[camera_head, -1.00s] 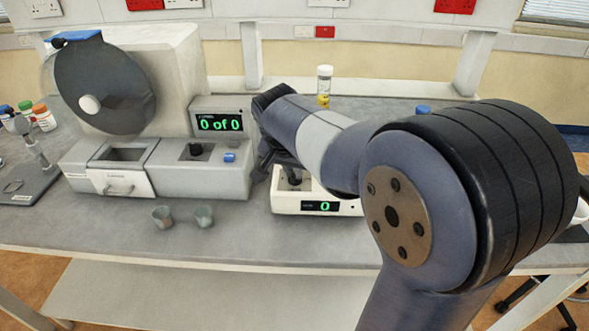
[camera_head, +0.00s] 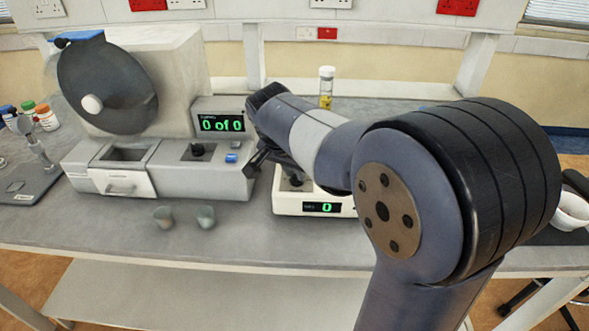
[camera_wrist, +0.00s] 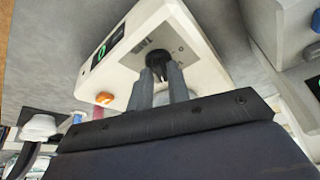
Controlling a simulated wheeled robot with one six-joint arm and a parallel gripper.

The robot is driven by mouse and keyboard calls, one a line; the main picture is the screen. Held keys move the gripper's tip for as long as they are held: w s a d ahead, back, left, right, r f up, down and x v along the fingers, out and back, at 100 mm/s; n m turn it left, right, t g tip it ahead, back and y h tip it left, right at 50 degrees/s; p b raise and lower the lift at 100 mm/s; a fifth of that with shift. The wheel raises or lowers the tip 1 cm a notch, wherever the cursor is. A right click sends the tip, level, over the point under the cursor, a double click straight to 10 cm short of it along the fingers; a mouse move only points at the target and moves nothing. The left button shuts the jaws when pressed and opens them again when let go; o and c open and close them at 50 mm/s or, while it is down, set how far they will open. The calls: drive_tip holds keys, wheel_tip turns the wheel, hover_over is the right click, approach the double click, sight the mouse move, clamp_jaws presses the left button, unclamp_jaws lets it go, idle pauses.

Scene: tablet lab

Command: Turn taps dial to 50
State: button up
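The taps dial is a black knob on a grey panel on top of a white device (camera_head: 290,206). In the wrist view the dial (camera_wrist: 156,58) is straight ahead of my gripper (camera_wrist: 160,70). The two grey fingers stand apart with a gap between them, and their tips are at the near side of the dial. I cannot tell whether they touch it. In the head view the dial (camera_head: 296,183) shows below my arm, which hides most of the device. The device's display (camera_head: 323,208) reads 0.
To the left is a larger grey machine (camera_head: 215,184) with its own black knob, a blue button and a display reading "0 of 0". Two small cups (camera_head: 205,217) stand in front of it. A capped clear tube (camera_head: 326,88) stands behind. Bottles are at far left.

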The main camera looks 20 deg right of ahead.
drive_tip(key=shift+o, duration=1.4)
drive_tip(key=v, duration=1)
drive_tip(key=shift+r, duration=0.35)
drive_tip(key=shift+s+a, duration=0.1)
drive_tip(key=shift+s, duration=0.05)
drive_tip(key=x, duration=1)
drive_tip(key=shift+f, duration=0.35)
